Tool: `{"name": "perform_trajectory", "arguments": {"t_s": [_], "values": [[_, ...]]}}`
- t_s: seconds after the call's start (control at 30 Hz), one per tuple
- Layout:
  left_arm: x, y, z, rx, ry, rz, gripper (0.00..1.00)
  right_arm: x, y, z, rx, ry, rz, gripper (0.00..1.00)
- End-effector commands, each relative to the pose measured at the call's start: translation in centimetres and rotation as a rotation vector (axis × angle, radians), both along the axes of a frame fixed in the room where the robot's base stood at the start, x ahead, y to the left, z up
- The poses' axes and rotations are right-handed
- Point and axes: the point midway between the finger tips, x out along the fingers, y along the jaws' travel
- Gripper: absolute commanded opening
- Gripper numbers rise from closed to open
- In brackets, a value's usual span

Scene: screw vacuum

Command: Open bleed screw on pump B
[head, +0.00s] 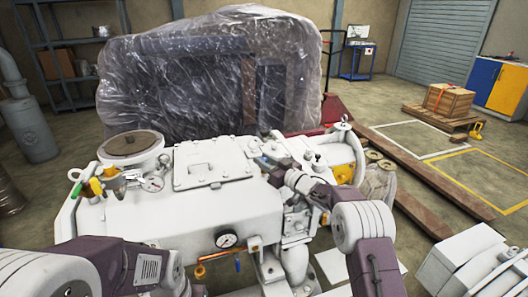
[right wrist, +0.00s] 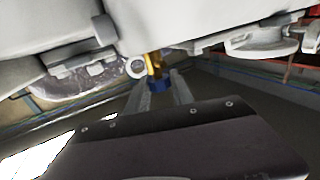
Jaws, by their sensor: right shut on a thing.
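In the right wrist view my right gripper (right wrist: 158,92) is shut on a small blue part (right wrist: 158,85) at the lower end of a brass fitting (right wrist: 153,62). The fitting hangs below grey-white machine castings. In the head view my right gripper (head: 272,164) is among the fittings at the right end of the white pump unit (head: 160,212); its fingertips and the blue part are hard to make out. No label shows which pump is B. My left arm is at the lower left in front of the unit; its fingertips cannot be made out.
A pressure gauge (head: 227,239) and brass pipework with red and blue handles are on the unit's front. Coloured valve handles (head: 95,187) stand at its left. A plastic-wrapped machine (head: 210,85) stands behind. Floor to the right is partly clear, beyond a wooden beam (head: 440,190).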

Motion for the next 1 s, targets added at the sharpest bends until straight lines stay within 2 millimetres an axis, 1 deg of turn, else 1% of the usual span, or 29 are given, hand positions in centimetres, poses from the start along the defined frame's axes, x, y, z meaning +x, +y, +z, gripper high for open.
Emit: {"name": "perform_trajectory", "arguments": {"t_s": [0.03, 0.3, 0.8, 0.83, 0.87, 0.9, 1.0], "values": [[-0.01, 0.00, 0.46, 0.000, 0.000, 0.000, 0.36, 0.10, -0.14, 0.34, 0.002, -0.004, 0.020, 0.00], [-0.02, 0.00, 0.61, 0.000, 0.001, 0.000, 0.36, 0.07, -0.05, 0.21, 0.004, -0.006, 0.104, 0.00], [-0.02, 0.00, 0.64, 0.000, 0.001, 0.000, 0.36, 0.06, 0.00, 0.27, 0.004, -0.007, 0.122, 0.00], [-0.02, 0.00, 0.64, 0.000, 0.001, 0.000, 0.36, 0.07, 0.00, 0.28, 0.004, -0.008, 0.122, 0.31], [-0.02, 0.00, 0.64, 0.000, 0.001, 0.000, 0.36, 0.06, 0.01, 0.28, 0.004, -0.008, 0.122, 0.39], [-0.02, 0.00, 0.64, 0.000, 0.000, 0.000, 0.36, 0.06, 0.01, 0.26, 0.004, -0.008, 0.122, 0.50], [-0.02, 0.00, 0.64, 0.000, 0.000, 0.000, 0.36, 0.05, 0.00, 0.21, 0.003, -0.007, 0.122, 0.50]]}}
